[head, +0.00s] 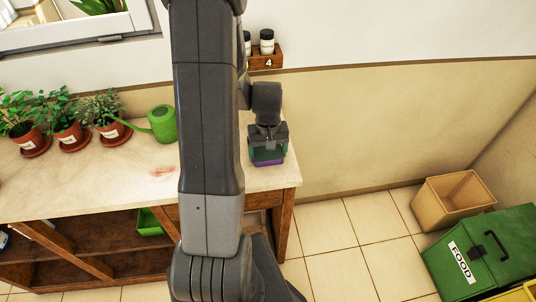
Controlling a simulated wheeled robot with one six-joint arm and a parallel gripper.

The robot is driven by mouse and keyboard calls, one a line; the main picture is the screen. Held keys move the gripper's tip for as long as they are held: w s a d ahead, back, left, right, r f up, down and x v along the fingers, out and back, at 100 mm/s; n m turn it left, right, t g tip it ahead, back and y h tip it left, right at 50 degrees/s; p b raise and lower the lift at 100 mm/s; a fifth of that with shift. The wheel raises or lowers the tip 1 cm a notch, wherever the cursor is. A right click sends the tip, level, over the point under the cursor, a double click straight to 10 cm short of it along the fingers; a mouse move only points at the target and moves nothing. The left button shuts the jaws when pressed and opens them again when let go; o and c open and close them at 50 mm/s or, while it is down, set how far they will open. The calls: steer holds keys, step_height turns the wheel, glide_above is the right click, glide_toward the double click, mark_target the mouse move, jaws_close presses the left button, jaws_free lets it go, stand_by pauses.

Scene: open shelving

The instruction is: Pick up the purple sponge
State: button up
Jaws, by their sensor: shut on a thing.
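The purple sponge (269,162) shows as a thin purple strip with a green layer above it, low between the fingers of my gripper (268,155). My gripper points down over the right end of the counter (272,181) and is shut on the sponge. The fingers hide most of the sponge. I cannot tell whether its underside touches the counter top.
Potted plants (66,132) and a green watering can (161,122) stand on the counter to the left. A small rack with jars (266,58) is behind. A cardboard box (452,200) and a green FOOD bin (485,255) stand on the floor at right.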

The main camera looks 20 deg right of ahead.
mark_target(268, 151)
step_height(268, 151, up, 10)
steer(key=shift+r+b, duration=0.1)
steer(key=shift+b, duration=0.3)
stand_by(0.3)
steer(key=shift+o, duration=1)
steer(key=shift+c, duration=0.4)
